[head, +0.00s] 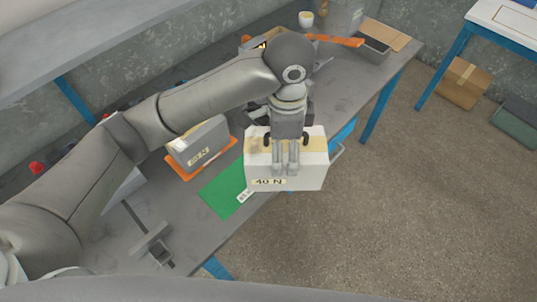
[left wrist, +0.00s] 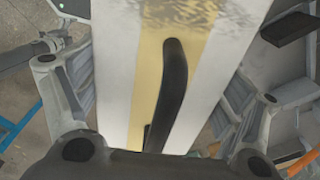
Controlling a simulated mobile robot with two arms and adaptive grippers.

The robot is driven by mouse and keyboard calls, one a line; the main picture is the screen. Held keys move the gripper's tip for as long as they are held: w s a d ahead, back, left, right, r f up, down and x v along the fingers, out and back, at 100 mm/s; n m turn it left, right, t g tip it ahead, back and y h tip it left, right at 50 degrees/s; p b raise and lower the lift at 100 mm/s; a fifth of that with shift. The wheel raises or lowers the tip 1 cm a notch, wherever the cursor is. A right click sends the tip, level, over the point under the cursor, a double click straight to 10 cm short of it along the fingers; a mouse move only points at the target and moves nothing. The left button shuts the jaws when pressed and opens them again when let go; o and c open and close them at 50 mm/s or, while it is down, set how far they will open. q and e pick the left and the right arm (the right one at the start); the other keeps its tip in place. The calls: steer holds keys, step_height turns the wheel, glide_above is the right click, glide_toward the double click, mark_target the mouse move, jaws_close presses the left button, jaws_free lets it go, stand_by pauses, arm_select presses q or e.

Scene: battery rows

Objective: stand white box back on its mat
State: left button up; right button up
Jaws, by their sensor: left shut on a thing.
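The white box (head: 312,176) has a pale yellow band on top and a "40 N" label on its front. My left gripper (head: 285,168) is shut on it from above. The box looks upright, to the right of the green mat (head: 220,193) and over the table's front edge; it appears raised. The mat is bare except for a small white label at its edge. In the left wrist view the box top (left wrist: 112,60) fills the space between the fingers, with its black handle (left wrist: 172,90) along the band. My right gripper is not in view.
A grey box (head: 203,140) stands on an orange mat (head: 174,168) left of the green mat. A metal fixture (head: 155,245) lies at the near table end. A grey tray (head: 373,50) and a white cup (head: 306,19) are at the far end. Open floor lies to the right.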

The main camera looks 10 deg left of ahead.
arm_select(q)
steer(key=w+a+f+p, duration=0.2)
steer(key=a+f+p, duration=0.2)
steer(key=a+f, duration=0.8)
steer(key=shift+w+a+f, duration=0.25)
steer(key=shift+w+a, duration=0.1)
steer(key=shift+a, duration=0.1)
steer(key=shift+f, duration=0.1)
steer(key=o, duration=1.7)
steer(key=shift+s+f, duration=0.1)
